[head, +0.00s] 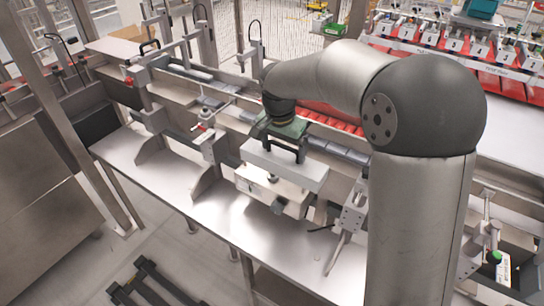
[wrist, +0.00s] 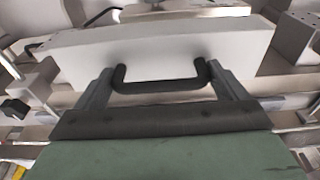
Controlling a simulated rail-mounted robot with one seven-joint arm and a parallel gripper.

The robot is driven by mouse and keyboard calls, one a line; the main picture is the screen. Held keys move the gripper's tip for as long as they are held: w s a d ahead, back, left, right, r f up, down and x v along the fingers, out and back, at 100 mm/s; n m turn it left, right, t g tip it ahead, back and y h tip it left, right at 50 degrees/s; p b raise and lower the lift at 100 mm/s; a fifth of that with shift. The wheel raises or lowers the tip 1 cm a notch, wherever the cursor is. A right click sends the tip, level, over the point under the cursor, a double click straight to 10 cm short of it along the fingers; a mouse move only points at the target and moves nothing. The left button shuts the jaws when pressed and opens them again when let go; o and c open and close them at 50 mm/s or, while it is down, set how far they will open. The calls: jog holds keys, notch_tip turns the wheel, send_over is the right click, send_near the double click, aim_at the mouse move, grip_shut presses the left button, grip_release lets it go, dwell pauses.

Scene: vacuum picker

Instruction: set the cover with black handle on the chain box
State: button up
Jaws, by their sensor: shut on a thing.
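The cover (head: 285,170) is a pale grey slab, and in the wrist view (wrist: 160,48) it fills the upper middle. Its black handle (wrist: 160,86) is a bar with two bent ends. My gripper (head: 281,150) is above the cover, its two grey fingers, also seen in the wrist view (wrist: 162,82), at the handle's two ends and shut on it. The chain box (head: 268,192) is the pale metal box directly under the cover in the head view. The cover looks roughly level; whether it touches the box or hangs just above it, I cannot tell.
The metal bench top (head: 240,232) is bare in front of the box. A conveyor with red trays (head: 330,117) runs behind it. A metal bracket (head: 350,212) stands right of the box, and a clamp post (head: 210,135) stands to the left.

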aim_at(273, 151)
jog(key=w+a+f, duration=0.1)
jog(key=f, duration=0.1)
jog(key=w+a+f+p, duration=0.1)
jog(key=w+f, duration=0.2)
jog(key=f, duration=0.1)
jog(key=shift+w+a, duration=0.35)
jog(key=shift+a, duration=0.05)
jog(key=shift+w+f+p, duration=0.1)
jog(key=shift+f+p, duration=0.3)
jog(key=shift+f, duration=1.2)
jog(key=shift+f, duration=0.15)
jog(key=o, duration=1)
